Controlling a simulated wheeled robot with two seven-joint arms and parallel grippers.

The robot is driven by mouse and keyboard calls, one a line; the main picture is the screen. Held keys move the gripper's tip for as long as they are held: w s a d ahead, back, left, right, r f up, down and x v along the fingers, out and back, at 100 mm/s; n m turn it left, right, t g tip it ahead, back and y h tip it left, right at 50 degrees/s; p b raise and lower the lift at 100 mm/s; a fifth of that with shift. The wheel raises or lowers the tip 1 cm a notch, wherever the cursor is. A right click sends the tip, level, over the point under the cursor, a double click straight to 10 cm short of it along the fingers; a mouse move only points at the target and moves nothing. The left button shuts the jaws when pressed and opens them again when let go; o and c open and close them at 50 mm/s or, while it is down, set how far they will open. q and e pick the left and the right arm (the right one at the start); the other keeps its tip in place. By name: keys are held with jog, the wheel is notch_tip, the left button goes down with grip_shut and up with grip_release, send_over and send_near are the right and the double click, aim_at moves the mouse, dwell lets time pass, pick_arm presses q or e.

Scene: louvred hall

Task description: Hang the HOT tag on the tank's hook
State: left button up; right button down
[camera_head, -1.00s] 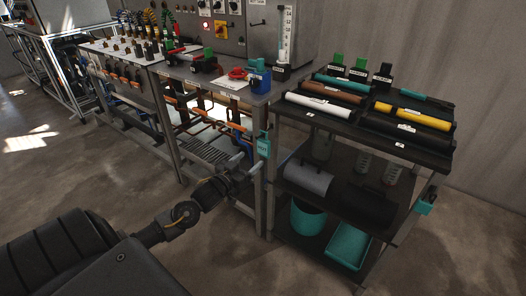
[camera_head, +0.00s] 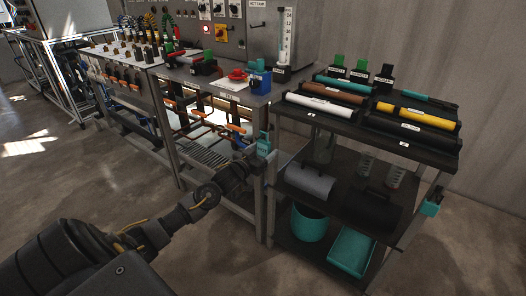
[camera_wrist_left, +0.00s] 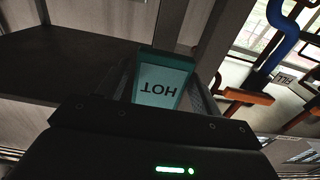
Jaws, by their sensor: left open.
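The teal HOT tag (camera_head: 263,145) hangs at the left end of the dark cart, beside the bench's front corner. In the left wrist view the tag (camera_wrist_left: 158,86) shows its pale face with HOT upside down. My left gripper (camera_head: 254,162) is at the tag, its fingers (camera_wrist_left: 165,75) open on either side of it; I cannot tell whether they touch it. The tank (camera_head: 268,38) is a grey panel labelled HOT TANK at the back of the bench. A small dark hook-like part (camera_head: 257,24) sticks out of its face. My right gripper is not in view.
The cart (camera_head: 405,150) carries coloured rolls on top and a teal bucket (camera_head: 309,224) and tray below. Another teal item (camera_head: 432,202) hangs at its right end. Bare floor lies in front.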

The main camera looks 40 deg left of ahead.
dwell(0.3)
pick_arm(q)
jog(key=shift+r+p, duration=0.1)
jog(key=shift+p, duration=0.3)
grip_shut()
dwell(0.3)
